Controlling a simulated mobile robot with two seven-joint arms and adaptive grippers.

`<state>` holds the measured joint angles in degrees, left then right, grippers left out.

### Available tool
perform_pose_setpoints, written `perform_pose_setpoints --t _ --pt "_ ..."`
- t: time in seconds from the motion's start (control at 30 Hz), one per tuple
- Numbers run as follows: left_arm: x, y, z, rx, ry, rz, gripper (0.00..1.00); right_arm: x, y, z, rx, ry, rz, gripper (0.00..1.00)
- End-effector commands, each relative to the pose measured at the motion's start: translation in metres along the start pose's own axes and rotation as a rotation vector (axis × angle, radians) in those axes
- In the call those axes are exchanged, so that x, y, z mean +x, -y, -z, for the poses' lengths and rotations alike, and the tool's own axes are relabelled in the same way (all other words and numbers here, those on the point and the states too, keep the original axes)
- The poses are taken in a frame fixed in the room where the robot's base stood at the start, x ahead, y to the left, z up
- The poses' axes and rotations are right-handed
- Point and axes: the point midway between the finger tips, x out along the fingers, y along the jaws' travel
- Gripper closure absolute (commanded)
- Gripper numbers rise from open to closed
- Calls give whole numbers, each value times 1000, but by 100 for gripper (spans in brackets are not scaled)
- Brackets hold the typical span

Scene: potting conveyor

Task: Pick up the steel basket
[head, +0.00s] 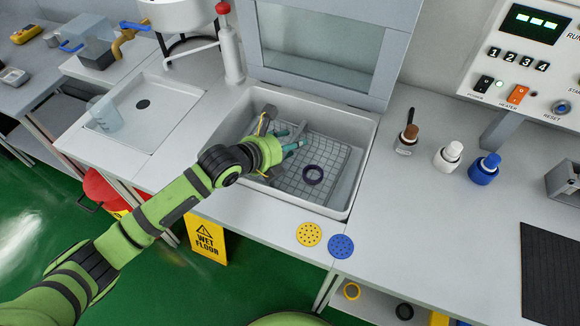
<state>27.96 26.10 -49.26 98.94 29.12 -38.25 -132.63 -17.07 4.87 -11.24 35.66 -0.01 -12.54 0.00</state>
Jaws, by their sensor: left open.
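The steel basket (338,158) is a wire-mesh basket low inside a white rectangular basin (368,135), in the middle of the head view. A dark purple ring (313,174) lies in the basket. My left gripper (298,138) reaches in from the left, over the left part of the basket. Its teal fingers are spread, and I see nothing between them. My left wrist hides part of the basket's left side. I cannot tell whether the fingers touch the wire. My right gripper is not in view.
A raised lid with a window (322,45) stands behind the basin. A red-topped cylinder (230,55) stands at its back left. Bottles (448,156) and a control panel (530,60) are to the right. Yellow (309,234) and blue (341,246) perforated discs lie in front.

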Motion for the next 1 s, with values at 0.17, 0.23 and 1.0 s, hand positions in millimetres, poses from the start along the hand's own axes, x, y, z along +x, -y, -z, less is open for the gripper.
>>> perform_pose_setpoints --t 0.17,0.23,1.0 --pt "0 0 0 0 0 0 79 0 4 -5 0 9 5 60" --pt "0 0 0 0 0 0 100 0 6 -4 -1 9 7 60" --pt "-32 34 -46 5 8 4 100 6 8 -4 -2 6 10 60"
